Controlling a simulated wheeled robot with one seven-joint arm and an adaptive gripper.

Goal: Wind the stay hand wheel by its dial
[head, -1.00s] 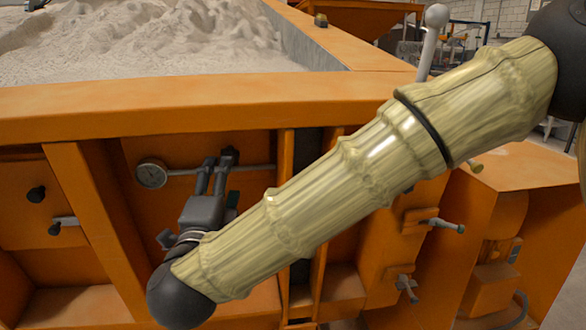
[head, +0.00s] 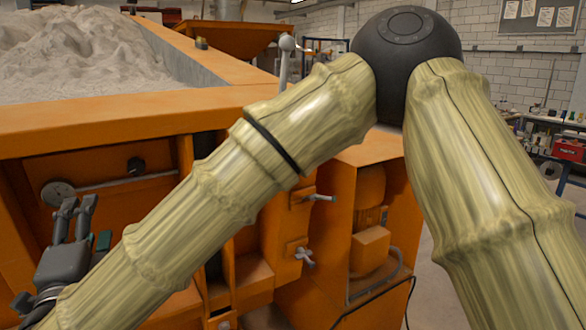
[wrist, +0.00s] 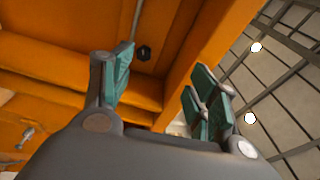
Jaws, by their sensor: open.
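The round grey dial (head: 58,192) is on the orange side panel at the left of the head view. A thin rod runs right from it. A small black knob (head: 137,167), the likeliest hand wheel, sits by the rod; a black knob (wrist: 144,53) also shows in the wrist view, beyond the fingers. My gripper (head: 78,208) is open and empty, its fingertips just below and right of the dial in the picture, left of and lower than the knob. In the wrist view my gripper (wrist: 165,85) has its teal pads wide apart. I cannot tell its distance from the panel.
An orange sandbed rim (head: 120,118) overhangs the panel, with pale sand (head: 80,55) above. Two grey T-handles, an upper one (head: 320,198) and a lower one (head: 304,257), stick out to the right. A ball-topped lever (head: 286,60) stands at the rim. Floor is open at right.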

